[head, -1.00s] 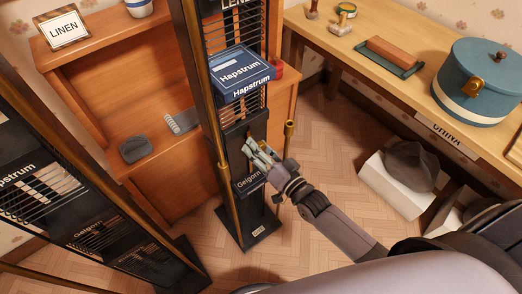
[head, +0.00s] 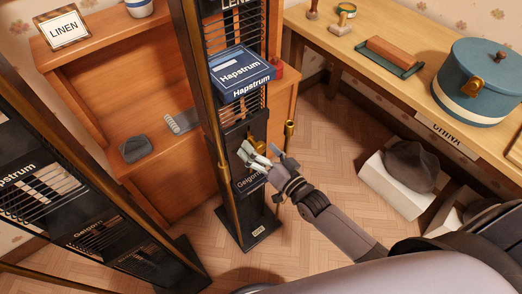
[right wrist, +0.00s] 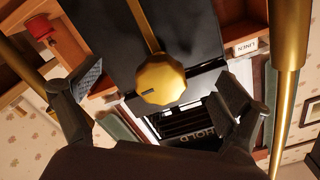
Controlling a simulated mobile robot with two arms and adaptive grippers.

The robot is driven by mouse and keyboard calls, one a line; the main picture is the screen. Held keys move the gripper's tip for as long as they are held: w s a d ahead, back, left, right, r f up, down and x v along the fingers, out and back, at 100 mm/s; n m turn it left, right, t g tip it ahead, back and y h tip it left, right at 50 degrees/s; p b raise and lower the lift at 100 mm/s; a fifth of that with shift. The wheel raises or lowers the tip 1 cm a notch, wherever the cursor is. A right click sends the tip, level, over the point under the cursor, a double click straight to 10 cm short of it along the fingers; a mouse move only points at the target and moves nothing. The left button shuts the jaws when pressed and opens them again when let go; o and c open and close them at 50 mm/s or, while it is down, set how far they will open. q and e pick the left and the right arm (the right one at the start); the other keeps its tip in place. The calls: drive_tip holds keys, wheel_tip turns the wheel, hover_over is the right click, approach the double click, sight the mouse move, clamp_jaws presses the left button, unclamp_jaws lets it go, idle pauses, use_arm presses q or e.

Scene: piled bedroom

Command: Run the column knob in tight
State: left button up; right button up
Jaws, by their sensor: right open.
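The column knob (right wrist: 161,79) is a faceted brass knob with a dark mark on its face, on the front of a black column panel (right wrist: 180,35). A brass strip runs up from it in the right wrist view. In the head view a bit of brass, likely the knob (head: 262,143), shows just above my right gripper (head: 252,157). In the wrist view my right gripper (right wrist: 160,95) is open, with one finger on each side of the knob. Gaps show between the knob and both fingers. My left gripper is not in view.
Brass rods (head: 289,138) flank the column. A blue Hapstrum box (head: 241,74) sits on it above my right gripper. A second dark rack (head: 95,225) stands at left. A wooden table (head: 372,88) with a blue hat box (head: 481,82) is at right. Some floor between is clear.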

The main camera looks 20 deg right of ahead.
sight(261, 150)
idle(0.3)
drive_tip(key=shift+p+v, duration=0.95)
drive_tip(key=shift+v, duration=1.4)
drive_tip(key=shift+p+v, duration=0.3)
drive_tip(key=shift+v, duration=0.85)
